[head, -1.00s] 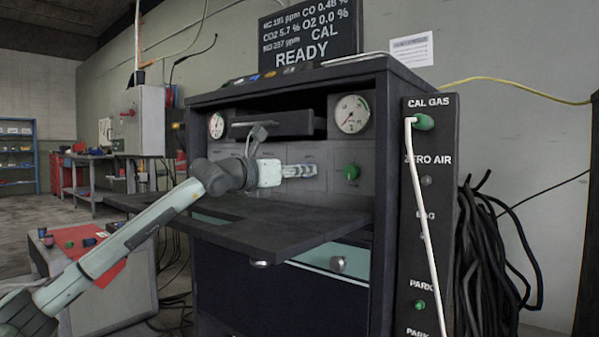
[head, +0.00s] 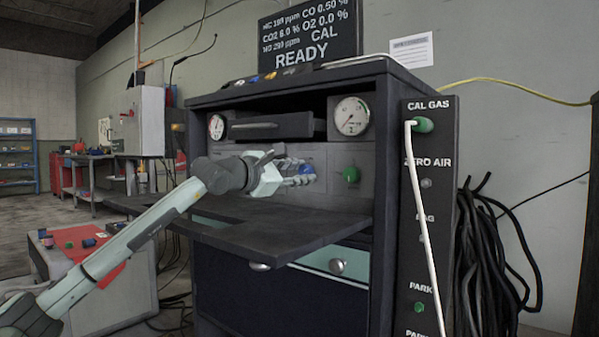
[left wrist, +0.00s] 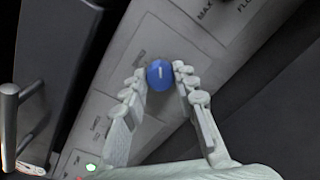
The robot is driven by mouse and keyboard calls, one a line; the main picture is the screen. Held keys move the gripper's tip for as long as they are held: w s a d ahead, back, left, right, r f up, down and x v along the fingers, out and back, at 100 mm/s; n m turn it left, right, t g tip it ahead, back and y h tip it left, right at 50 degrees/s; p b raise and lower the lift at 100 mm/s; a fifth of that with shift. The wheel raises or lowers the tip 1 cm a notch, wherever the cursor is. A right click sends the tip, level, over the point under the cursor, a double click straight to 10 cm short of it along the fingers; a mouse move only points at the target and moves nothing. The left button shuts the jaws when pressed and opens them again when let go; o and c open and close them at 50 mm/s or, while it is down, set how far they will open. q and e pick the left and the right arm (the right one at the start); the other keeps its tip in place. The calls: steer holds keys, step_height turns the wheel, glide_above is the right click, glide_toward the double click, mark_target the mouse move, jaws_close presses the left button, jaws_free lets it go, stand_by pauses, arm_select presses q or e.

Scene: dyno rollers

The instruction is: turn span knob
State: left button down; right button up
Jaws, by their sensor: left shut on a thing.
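A blue knob (head: 306,170) sits on the grey control panel inside the cabinet, left of a green knob (head: 351,174). In the left wrist view the blue knob (left wrist: 159,75) shows a pale pointer mark and lies between the fingertips. I cannot read which label belongs to it. My left gripper (head: 300,178) is shut on the blue knob, with one finger on each side; it also shows in the left wrist view (left wrist: 160,82). The gripper looks rolled over relative to the panel. My right gripper is not in view.
A dark fold-down shelf (head: 280,225) juts out below the panel. Two gauges, left (head: 217,126) and right (head: 352,116), flank a drawer (head: 270,125) above it. A tall port panel (head: 428,250) stands at the right.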

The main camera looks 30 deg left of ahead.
arm_select(q)
steer(key=shift+m, duration=0.5)
steer(key=c, duration=1.2)
jaws_free()
